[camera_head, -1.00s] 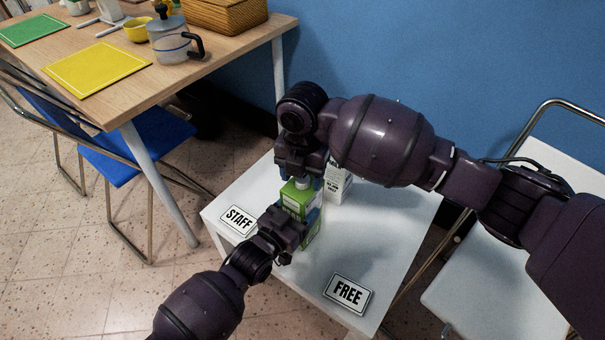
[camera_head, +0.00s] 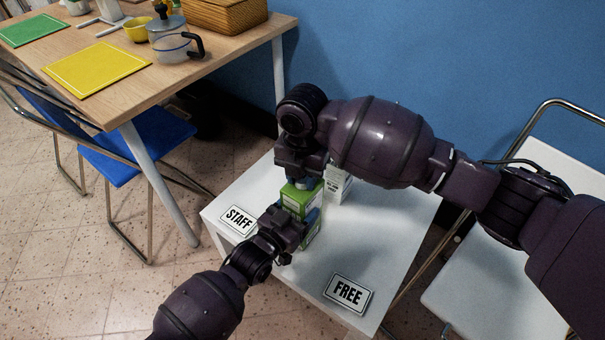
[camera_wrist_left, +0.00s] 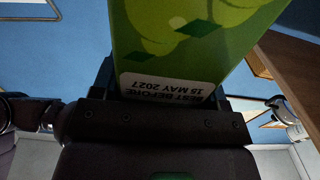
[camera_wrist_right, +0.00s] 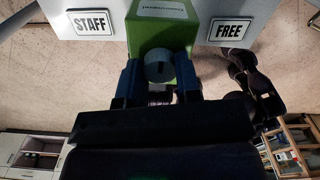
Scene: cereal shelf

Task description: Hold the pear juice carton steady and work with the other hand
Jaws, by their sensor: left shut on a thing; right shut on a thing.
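The green pear juice carton (camera_head: 296,200) stands upright on the small white table. My left gripper (camera_head: 299,224) is shut on the carton's sides from the front. In the left wrist view the carton (camera_wrist_left: 190,45) fills the jaws and shows a best-before label. My right gripper (camera_head: 305,181) is above the carton, pointing down, and shut on its grey cap. In the right wrist view the cap (camera_wrist_right: 159,66) sits between the blue fingertips, over the carton's green top (camera_wrist_right: 160,33). In the head view the right gripper hides the cap.
A white carton (camera_head: 338,186) stands just behind the green one. A STAFF sign (camera_head: 238,219) and a FREE sign (camera_head: 347,293) lie on the white table (camera_head: 385,235). A wooden table (camera_head: 175,75) with a glass pot (camera_head: 170,42) is at the left.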

